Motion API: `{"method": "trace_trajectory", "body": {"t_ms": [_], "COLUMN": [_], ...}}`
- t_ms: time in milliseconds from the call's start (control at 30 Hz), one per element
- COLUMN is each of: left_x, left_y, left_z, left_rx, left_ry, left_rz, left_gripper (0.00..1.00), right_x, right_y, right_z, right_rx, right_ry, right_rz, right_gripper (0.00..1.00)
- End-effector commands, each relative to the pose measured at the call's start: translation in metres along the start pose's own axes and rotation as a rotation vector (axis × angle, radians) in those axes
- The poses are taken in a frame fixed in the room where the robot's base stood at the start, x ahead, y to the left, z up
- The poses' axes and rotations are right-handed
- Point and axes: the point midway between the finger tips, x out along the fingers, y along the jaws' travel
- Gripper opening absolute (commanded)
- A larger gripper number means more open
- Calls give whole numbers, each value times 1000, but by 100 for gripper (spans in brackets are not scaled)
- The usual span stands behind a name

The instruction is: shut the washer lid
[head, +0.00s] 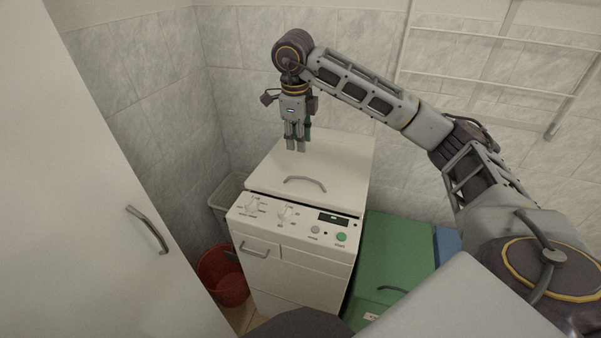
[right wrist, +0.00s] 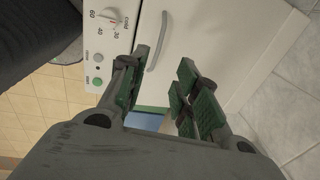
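The white washer (head: 298,262) stands against the tiled corner. Its lid (head: 325,160) lies almost level over the top, with a curved grey handle (head: 305,183) near its front edge. A dark gap shows between the lid's front edge and the control panel (head: 290,217); I cannot tell if the lid is fully down. My right gripper (head: 296,148) points down above the rear left part of the lid; contact cannot be told. In the right wrist view its fingers (right wrist: 165,60) are apart with nothing between them, and the lid (right wrist: 210,40) and handle (right wrist: 157,42) lie beyond. My left gripper is out of view.
A white cabinet door (head: 80,200) with a metal handle fills the left. A red bucket (head: 222,278) and a pale bin (head: 228,190) stand left of the washer. A green cabinet (head: 395,260) adjoins it on the right. A white rack (head: 480,60) hangs on the back wall.

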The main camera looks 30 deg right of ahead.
Motion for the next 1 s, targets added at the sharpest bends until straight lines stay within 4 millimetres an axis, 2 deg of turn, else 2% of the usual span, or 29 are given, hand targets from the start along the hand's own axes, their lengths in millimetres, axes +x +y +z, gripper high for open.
{"method": "trace_trajectory", "body": {"t_ms": [167,367,1000], "left_x": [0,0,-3], "left_y": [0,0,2], "left_z": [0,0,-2], "left_rx": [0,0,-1], "left_ry": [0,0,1], "left_rz": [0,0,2], "left_gripper": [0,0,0], "right_x": [3,16,97], "right_y": [0,0,0], "right_z": [0,0,0], "right_rx": [1,2,1], "right_ry": [0,1,2], "right_rz": [0,0,2], "right_gripper": [31,31,31]}}
